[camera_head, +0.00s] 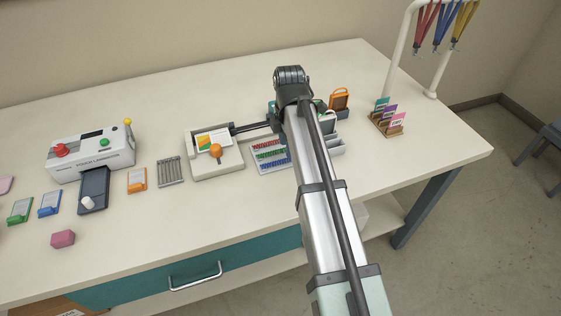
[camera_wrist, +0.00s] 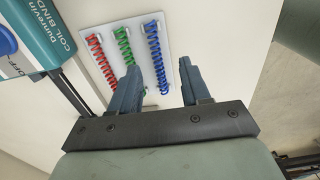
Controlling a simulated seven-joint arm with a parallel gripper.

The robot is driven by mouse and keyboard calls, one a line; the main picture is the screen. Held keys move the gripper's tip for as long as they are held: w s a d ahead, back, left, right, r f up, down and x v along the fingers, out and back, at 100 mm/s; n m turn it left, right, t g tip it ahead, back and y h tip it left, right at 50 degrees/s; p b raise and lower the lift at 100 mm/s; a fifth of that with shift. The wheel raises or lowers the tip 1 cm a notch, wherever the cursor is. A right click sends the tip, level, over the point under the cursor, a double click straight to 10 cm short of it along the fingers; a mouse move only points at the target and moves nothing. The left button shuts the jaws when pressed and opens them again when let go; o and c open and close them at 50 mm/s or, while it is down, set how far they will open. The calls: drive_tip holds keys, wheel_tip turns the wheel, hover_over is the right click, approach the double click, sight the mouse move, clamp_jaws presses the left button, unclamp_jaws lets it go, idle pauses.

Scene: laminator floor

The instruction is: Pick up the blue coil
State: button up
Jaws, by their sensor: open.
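The blue coil (camera_wrist: 153,45) lies on a pale tray (camera_wrist: 172,75) beside a green coil (camera_wrist: 122,45) and a red coil (camera_wrist: 98,55). In the head view the blue coil (camera_head: 273,166) is the front one on the tray, left of my arm. My gripper (camera_wrist: 160,75) is open and empty in the wrist view. Its two fingers point toward the tray, and the blue coil shows between them. The near ends of the coils are partly behind the left finger. I cannot tell the height of the fingers above the coil. My arm hides the gripper in the head view.
The teal coil binder (camera_wrist: 40,40) stands close on the left in the wrist view. In the head view, a white punch (camera_head: 215,165) is left of the coil tray, and a grey bin (camera_head: 336,147) is to its right. The table's front right is clear.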

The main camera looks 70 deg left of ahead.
sight(280, 162)
drive_tip(key=shift+a+f, duration=0.15)
drive_tip(key=shift+f, duration=1.2)
drive_tip(key=shift+a+f, duration=0.15)
drive_tip(key=shift+f, duration=1.2)
drive_tip(key=shift+c, duration=0.3)
clamp_jaws()
